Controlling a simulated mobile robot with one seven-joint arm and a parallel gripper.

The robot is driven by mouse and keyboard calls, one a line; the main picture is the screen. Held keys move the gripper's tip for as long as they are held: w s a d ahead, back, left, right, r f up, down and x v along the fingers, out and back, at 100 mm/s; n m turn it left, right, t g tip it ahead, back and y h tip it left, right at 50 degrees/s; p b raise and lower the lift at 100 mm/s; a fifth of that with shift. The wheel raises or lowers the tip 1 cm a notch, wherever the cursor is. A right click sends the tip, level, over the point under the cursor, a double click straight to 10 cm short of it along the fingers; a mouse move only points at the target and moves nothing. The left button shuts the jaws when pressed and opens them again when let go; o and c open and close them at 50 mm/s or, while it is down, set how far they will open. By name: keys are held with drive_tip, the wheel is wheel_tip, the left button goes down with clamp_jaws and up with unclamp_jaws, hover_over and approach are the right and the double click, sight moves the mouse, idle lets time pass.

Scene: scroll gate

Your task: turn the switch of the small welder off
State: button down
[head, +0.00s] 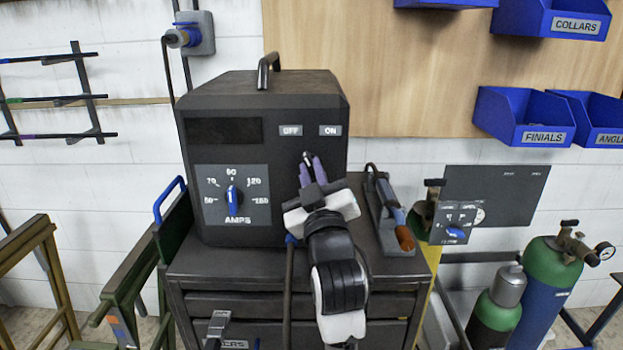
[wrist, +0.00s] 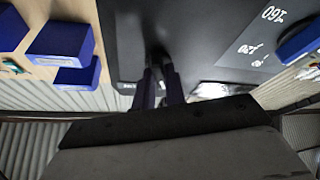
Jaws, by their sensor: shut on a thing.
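The small welder (head: 240,90) is a dark box with a top handle, standing on a grey cabinet. Its face has an OFF label (head: 290,130) at left and an ON label (head: 330,130) at right. The switch (head: 307,156) is a small lever below and between these labels, mostly hidden by my fingers. My gripper (head: 312,170) is in front of the welder's face, its purple-grey fingers shut on the switch. In the wrist view the fingers (wrist: 159,86) are close together against the dark panel. I cannot tell clearly which way the lever leans.
A blue AMPS dial (head: 233,199) is left of my gripper on the same face. A torch with an orange-brown handle (head: 404,238) lies right on the cabinet top (head: 375,268). Green gas cylinders (head: 555,265) stand at right. Blue bins (head: 520,120) hang at upper right.

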drive_tip(key=shift+d+r+n+g+y+b, duration=0.15)
drive_tip(key=shift+n+y+b, duration=0.2)
drive_tip(key=shift+n, duration=0.5)
drive_tip(key=shift+a+n+g+y+b, duration=0.1)
drive_tip(key=shift+n+g+y+b, duration=0.2)
drive_tip(key=shift+n, duration=0.55)
drive_tip(key=shift+n+y, duration=0.25)
drive_tip(key=shift+n, duration=0.05)
drive_tip(key=c, duration=1.5)
unclamp_jaws()
drive_tip(key=shift+o, duration=0.2)
drive_tip(key=b+v, duration=1.3)
drive_tip(key=b, duration=0.3)
drive_tip(key=shift+s, duration=0.35)
